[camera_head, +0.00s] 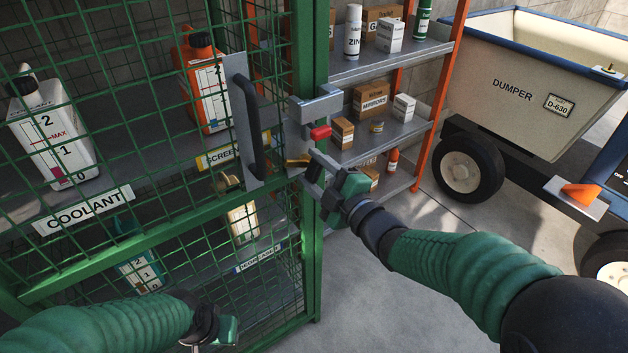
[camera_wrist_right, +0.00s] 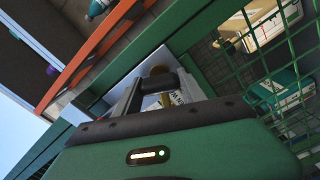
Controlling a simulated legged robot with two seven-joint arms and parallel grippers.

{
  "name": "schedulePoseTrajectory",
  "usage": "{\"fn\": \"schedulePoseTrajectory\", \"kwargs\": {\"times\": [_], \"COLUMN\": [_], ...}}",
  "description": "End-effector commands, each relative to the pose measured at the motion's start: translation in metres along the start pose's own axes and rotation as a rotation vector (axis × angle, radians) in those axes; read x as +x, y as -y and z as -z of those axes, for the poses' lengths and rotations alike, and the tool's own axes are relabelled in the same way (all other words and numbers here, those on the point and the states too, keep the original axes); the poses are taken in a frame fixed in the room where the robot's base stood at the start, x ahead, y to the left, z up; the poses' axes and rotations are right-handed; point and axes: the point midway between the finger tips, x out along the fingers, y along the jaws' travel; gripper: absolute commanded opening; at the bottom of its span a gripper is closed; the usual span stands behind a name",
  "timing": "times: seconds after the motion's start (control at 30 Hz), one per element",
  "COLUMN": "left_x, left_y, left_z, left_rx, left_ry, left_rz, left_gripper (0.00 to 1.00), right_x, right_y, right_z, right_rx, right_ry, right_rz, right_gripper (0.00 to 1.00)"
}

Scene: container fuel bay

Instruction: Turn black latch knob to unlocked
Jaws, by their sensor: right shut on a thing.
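The green mesh cage door fills the left of the head view, with a grey latch plate (camera_head: 298,135) at its right edge. A red tab (camera_head: 320,132) and a brass piece (camera_head: 298,161) show on the latch. My right gripper (camera_head: 312,170) is at the latch, just below the red tab. In the right wrist view, its fingers (camera_wrist_right: 157,92) are shut on the black latch knob (camera_wrist_right: 157,82), with brass showing behind it. The fingers mostly hide the knob in the head view. My left gripper (camera_head: 222,332) is low at the bottom, away from the latch; its jaws are unclear.
A black door handle (camera_head: 250,130) stands left of the latch. Behind the mesh are a white coolant jug (camera_head: 55,130) and an orange jug (camera_head: 205,85). Orange-framed shelves (camera_head: 395,125) with boxes stand to the right. A dumper (camera_head: 530,85) is at the far right.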

Motion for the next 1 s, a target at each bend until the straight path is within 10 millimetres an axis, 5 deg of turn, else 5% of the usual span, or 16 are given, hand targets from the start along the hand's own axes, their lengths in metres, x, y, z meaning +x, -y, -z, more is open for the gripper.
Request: {"fn": "schedulePoseTrajectory", "kwargs": {"times": [0.4,1.0], "left_x": [0.047,0.061], "left_y": [0.0,0.0], "left_z": [-0.011,-0.015], "left_rx": [0.0,0.0], "left_ry": [0.0,0.0], "left_rz": [0.0,0.0], "left_gripper": [0.36,0.36], "right_x": [0.0,0.0], "right_y": [0.009,0.008], "right_z": [-0.003,-0.002], "right_rx": [-0.332,-0.479], "right_ry": [-0.001,-0.001], "right_rz": [0.006,0.012], "right_gripper": [0.07,0.07]}}
